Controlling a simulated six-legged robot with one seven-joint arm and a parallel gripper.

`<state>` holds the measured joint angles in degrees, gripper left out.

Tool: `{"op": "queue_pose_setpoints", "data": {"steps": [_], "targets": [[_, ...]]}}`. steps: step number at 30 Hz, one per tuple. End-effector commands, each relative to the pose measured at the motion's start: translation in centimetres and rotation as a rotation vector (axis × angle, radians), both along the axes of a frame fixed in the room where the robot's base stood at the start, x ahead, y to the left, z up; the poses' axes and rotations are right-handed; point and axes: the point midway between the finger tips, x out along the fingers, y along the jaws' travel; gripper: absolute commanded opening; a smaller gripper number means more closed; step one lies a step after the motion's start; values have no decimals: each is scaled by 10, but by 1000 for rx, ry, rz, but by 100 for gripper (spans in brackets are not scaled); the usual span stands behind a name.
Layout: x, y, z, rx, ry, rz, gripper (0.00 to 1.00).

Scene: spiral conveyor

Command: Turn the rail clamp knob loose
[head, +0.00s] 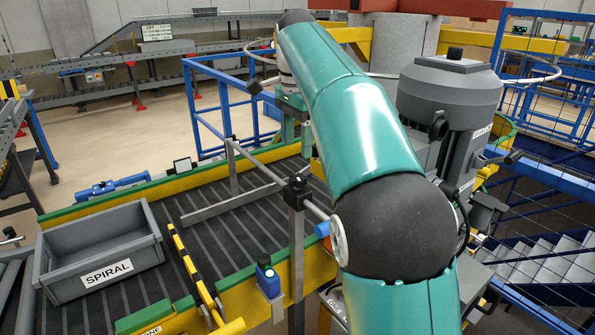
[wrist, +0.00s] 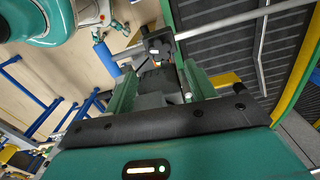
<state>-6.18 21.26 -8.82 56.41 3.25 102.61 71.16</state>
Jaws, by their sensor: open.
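In the wrist view, my gripper (wrist: 160,74) is open, with a green finger on either side. In the head view, a black clamp (head: 297,187) sits on a grey post and grips the rail (head: 268,172).
A grey bin marked SPIRAL (head: 100,250) stands on the dark conveyor (head: 225,240) at the left. A yellow and black bar (head: 193,272) crosses the belt. Blue railings (head: 200,110) stand behind.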

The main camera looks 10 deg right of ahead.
Motion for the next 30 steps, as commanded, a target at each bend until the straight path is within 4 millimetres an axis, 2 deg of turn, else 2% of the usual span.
{"op": "queue_pose_setpoints", "data": {"steps": [6,12,16,24,26,30], "targets": [[0,0,-40,0,2,0,55],[0,0,-69,0,0,0,55],[0,0,-79,0,-1,0,55],[1,0,-80,0,-2,1,55],[1,0,-80,1,-2,1,45],[0,0,-80,1,-2,1,18]]}}
